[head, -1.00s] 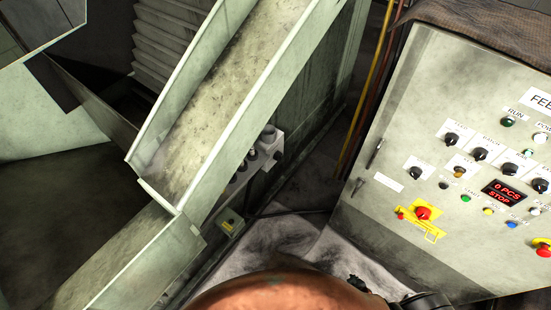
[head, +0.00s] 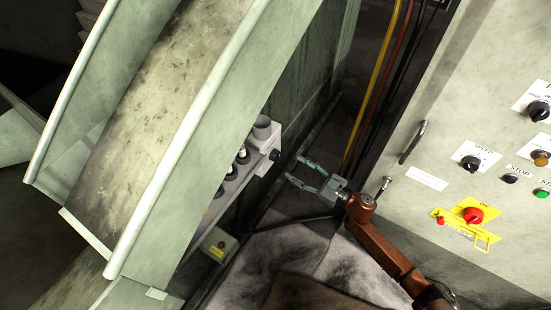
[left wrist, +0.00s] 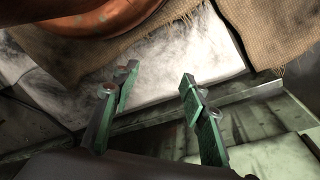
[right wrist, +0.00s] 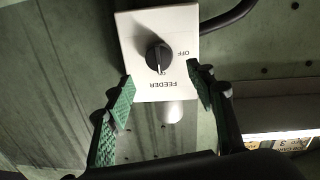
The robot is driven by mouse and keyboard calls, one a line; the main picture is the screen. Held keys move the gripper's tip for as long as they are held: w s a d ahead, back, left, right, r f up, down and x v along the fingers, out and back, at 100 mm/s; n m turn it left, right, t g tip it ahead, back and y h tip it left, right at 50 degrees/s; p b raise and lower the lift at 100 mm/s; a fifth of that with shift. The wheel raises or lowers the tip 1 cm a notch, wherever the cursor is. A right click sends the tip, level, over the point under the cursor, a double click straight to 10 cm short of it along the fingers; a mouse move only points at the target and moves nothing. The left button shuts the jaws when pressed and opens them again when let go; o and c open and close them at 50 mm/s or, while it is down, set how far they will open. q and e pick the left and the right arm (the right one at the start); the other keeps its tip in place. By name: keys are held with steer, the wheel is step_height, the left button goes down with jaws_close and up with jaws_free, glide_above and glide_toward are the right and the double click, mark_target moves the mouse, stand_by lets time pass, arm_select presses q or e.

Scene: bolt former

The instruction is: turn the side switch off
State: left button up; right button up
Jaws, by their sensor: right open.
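The side switch (right wrist: 158,57) is a black rotary knob on a white plate marked FEEDER, seen upside down in the right wrist view. Its white mark points down to a partly covered label, not to OFF at its right. In the head view the knob (head: 276,155) faces right from the end of a grey box. My right gripper (head: 291,168) is open and empty just right of it. In the right wrist view my right gripper (right wrist: 162,82) has its fingers either side of the plate's lower edge, apart from the knob. My left gripper (left wrist: 158,78) is open and empty.
The grey chute (head: 190,130) stands left of the switch. The control cabinet (head: 460,120) with knobs and a red emergency handle stands right. A small grey-green box (head: 218,245) sits below the switch. Burlap (left wrist: 275,35) and pale cloth lie near my left gripper.

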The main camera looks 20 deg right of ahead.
mark_target(276, 156)
arm_select(q)
steer(key=w+d+f+t+h+b, duration=0.1)
steer(key=w+d+f+t+b, duration=0.1)
steer(key=w+d+f, duration=0.2)
steer(key=shift+w+f+t+b, duration=0.35)
steer(key=shift+w+f, duration=0.2)
steer(key=shift+f, duration=0.3)
arm_select(e)
steer(key=x, duration=0.7)
steer(key=shift+w, duration=0.15)
arm_select(q)
steer(key=shift+a, duration=0.1)
arm_select(e)
steer(key=c, duration=1.2)
